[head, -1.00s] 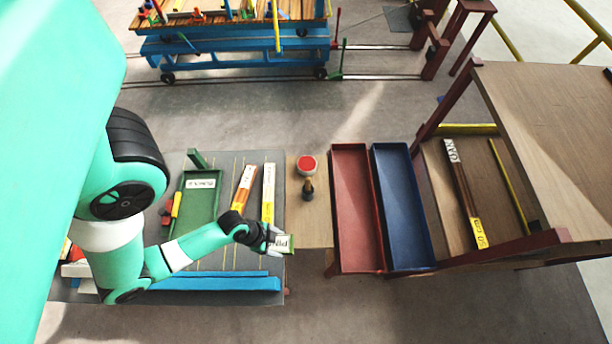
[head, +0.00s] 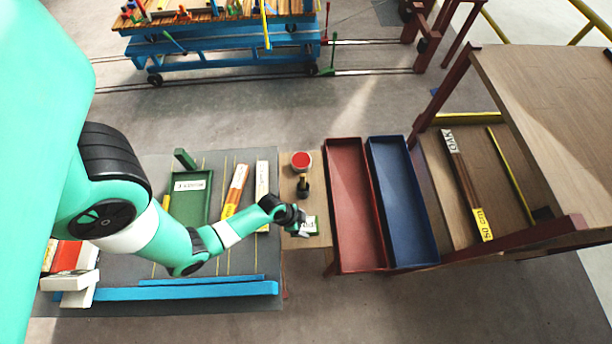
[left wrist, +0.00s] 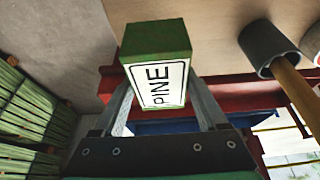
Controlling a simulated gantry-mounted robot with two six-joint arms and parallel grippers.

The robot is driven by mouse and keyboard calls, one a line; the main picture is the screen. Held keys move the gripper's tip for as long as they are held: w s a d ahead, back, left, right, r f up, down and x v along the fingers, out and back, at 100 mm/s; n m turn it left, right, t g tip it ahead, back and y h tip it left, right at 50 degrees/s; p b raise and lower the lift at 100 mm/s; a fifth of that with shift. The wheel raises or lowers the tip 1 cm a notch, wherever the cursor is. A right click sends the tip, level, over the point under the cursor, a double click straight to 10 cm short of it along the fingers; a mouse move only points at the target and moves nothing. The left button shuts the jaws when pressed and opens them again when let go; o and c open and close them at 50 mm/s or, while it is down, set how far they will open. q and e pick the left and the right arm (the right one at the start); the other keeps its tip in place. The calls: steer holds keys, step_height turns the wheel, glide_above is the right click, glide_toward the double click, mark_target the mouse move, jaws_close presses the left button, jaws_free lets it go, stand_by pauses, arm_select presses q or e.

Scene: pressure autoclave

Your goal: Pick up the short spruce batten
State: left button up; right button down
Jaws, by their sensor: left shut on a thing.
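My left gripper (head: 300,218) is shut on a green block (head: 309,226) with a white label. In the left wrist view the block (left wrist: 155,50) sits between the two fingers and its label reads PINE. It is over the wooden strip beside the grey mat; I cannot tell whether it touches the strip. A pale batten (head: 262,180) and an orange-brown batten (head: 235,188) lie on the mat left of the gripper. Their labels are too small to read, so I cannot tell which batten is spruce. My right gripper is not in view.
A dark stamp-like tool (head: 303,190) and a red-topped round pot (head: 301,160) stand just beyond the gripper. A red tray (head: 329,190) and a blue tray (head: 408,150) lie to the right. A green tray (head: 189,208) and blue bars (head: 208,289) are on the mat.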

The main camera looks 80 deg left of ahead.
mark_target(306, 226)
arm_select(q)
steer(key=shift+w+a+f, duration=0.1)
steer(key=shift+w+f, duration=0.05)
steer(key=shift+f, duration=0.2)
steer(key=b+x, duration=0.2)
steer(key=shift+a+f, duration=0.2)
steer(key=shift+f, duration=0.55)
steer(key=shift+f, duration=0.2)
steer(key=o, duration=1.5)
steer(key=shift+r, duration=0.1)
steer(key=shift+r, duration=0.1)
